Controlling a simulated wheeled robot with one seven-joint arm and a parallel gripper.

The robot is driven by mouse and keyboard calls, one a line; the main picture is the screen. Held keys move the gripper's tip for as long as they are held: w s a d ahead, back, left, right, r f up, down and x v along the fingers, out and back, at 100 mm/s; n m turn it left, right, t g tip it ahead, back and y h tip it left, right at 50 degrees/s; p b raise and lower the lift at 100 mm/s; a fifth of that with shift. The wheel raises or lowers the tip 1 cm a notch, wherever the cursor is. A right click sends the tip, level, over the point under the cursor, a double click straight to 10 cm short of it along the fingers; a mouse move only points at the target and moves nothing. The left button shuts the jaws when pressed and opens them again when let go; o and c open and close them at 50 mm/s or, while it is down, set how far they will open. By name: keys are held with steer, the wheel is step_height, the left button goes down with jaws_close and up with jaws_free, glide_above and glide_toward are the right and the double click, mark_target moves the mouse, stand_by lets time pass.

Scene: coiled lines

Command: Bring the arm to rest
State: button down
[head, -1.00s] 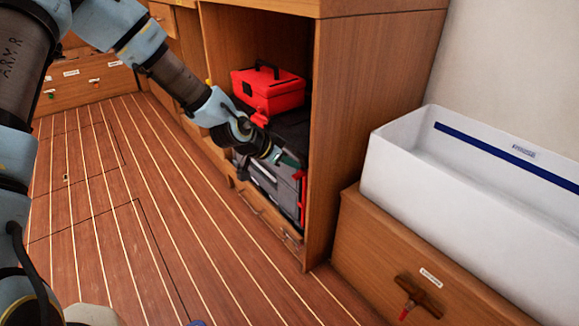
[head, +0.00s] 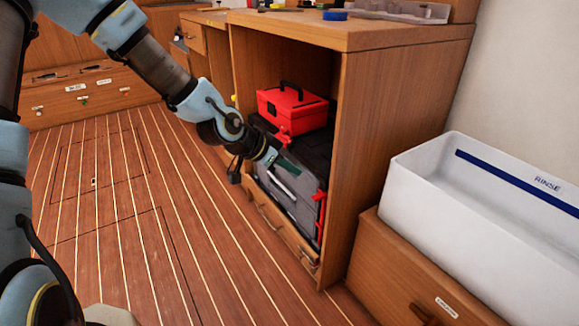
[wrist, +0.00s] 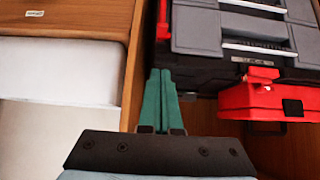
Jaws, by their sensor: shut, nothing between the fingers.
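My gripper (head: 287,167) is at the end of my blue-and-black arm, in front of the open cabinet bay (head: 343,160). Its green fingers are together and empty, as the wrist view also shows (wrist: 160,73). In the head view it overlaps the grey-and-black case (head: 297,205) in the bay. I cannot tell how much room there is between them. In the wrist view the case (wrist: 200,32) is to the right of the fingertips, with a wood panel (wrist: 144,60) just left of them.
A red toolbox (head: 293,108) sits in the bay on a black case. A white bin (head: 490,225) labelled RINSE stands on a wooden drawer unit (head: 398,265) at the right. The countertop (head: 300,32) holds small items. The striped floor (head: 130,215) at the left is clear.

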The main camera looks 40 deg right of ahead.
steer(key=w+a+r+n+t+y, duration=0.1)
steer(key=w+a+n+y, duration=0.3)
steer(key=a, duration=0.9)
steer(key=w+a+n+t+y, duration=0.2)
steer(key=w+a+n, duration=0.25)
steer(key=a, duration=0.75)
steer(key=s+a+r+n+g+y, duration=0.15)
steer(key=a+r+n, duration=0.3)
steer(key=a, duration=0.55)
steer(key=s+a+r+n+t+y, duration=0.1)
steer(key=s+a+r+n, duration=0.3)
steer(key=a, duration=0.5)
step_height(320, 180, up, 26)
steer(key=w+p, duration=0.1)
steer(key=p, duration=2.6)
steer(key=shift+d+f, duration=0.2)
steer(key=shift+g, duration=0.25)
